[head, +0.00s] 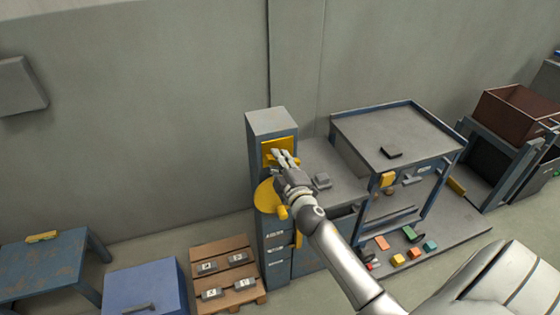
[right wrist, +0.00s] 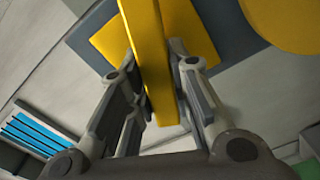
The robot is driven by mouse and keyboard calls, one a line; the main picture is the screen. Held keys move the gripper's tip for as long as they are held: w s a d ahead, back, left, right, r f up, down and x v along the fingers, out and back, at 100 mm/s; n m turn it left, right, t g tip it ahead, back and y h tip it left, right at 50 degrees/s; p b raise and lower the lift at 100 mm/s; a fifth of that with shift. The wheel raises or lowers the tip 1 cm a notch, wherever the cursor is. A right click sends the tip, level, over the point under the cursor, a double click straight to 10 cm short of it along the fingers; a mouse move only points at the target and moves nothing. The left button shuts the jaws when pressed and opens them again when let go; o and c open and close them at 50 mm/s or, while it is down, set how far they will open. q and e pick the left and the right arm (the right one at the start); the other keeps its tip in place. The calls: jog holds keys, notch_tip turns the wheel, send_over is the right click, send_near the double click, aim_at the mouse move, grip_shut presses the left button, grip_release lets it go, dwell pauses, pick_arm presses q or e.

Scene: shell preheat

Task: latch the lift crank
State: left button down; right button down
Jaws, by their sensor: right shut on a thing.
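A tall blue-grey cabinet (head: 272,124) stands against the wall. On its front are a yellow square plate (head: 268,147) and, below it, a yellow disc (head: 264,196) with a yellow knob (head: 283,212), which looks like the crank. My right gripper (head: 279,158) is at the plate, above the disc. In the right wrist view its fingers are shut on a yellow bar (right wrist: 148,50), with the plate (right wrist: 108,42) behind and the disc (right wrist: 290,22) at the upper right. The gripper hides most of the bar in the head view. My left gripper is not in view.
A grey-topped blue bench (head: 395,128) stands right of the cabinet, with several coloured blocks below. A pallet (head: 243,291) with grey pieces, a blue box (head: 145,287) and a blue table (head: 40,265) are on the left. A brown bin (head: 518,112) is far right.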

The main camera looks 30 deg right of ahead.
jog(key=shift+f+n, duration=0.15)
jog(key=shift+n, duration=1)
jog(key=shift+f+n, duration=0.1)
jog(key=shift+n, duration=1.05)
jog(key=shift+a, duration=0.1)
jog(key=c, duration=1.3)
grip_release()
jog(key=shift+s, duration=0.1)
jog(key=v, duration=1.2)
